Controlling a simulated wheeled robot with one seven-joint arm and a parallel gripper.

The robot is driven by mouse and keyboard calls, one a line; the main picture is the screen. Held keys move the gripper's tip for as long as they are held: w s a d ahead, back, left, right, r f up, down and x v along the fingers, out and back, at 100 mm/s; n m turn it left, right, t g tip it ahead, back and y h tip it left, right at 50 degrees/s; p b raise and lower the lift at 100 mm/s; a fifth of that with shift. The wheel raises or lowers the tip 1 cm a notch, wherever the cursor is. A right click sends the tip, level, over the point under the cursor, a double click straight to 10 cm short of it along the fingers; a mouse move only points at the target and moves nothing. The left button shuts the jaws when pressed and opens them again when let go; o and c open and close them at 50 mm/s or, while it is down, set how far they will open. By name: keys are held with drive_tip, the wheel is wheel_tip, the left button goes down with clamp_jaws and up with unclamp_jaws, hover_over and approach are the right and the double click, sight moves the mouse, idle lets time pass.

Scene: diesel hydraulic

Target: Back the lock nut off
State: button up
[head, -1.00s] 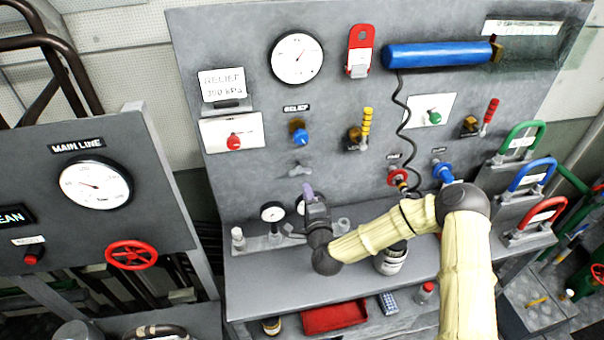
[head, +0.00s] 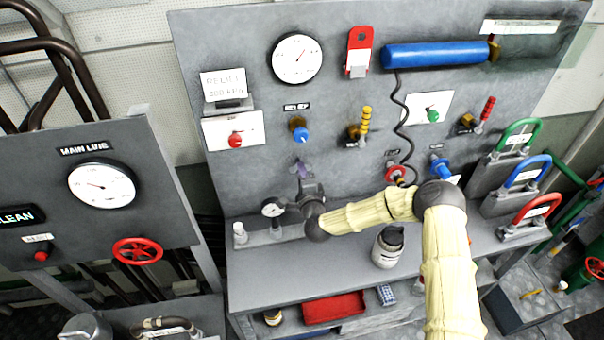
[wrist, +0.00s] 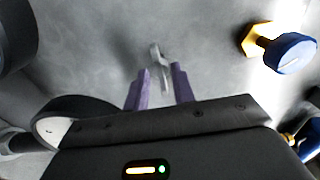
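The relief valve on the grey panel has a brass hex nut (wrist: 254,40) behind a blue knob (wrist: 290,53); in the head view the blue knob (head: 300,134) sits under the RELIEF label. My gripper (wrist: 160,72) has two purple fingers spread apart, with a small grey winged fitting (wrist: 157,60) in line with the gap between them. I cannot tell whether the fitting is between the tips or just beyond them. In the head view my gripper (head: 302,168) is below the blue knob, close to the panel, and hides most of that fitting.
A small gauge (head: 273,208) stands beside my wrist. A black-and-white bottle (head: 387,247) is on the bench below my arm. A red knob (head: 235,140) is left of the relief valve; a yellow-handled valve (head: 362,125) is right of it. The panel between is bare.

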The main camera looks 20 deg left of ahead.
clamp_jaws()
drive_tip(key=shift+f+n+b, duration=0.1)
drive_tip(key=shift+n+b, duration=0.2)
drive_tip(key=shift+b, duration=0.25)
drive_tip(key=n+b, duration=1.4)
drive_tip(key=b, duration=0.3)
drive_tip(key=shift+f, duration=0.1)
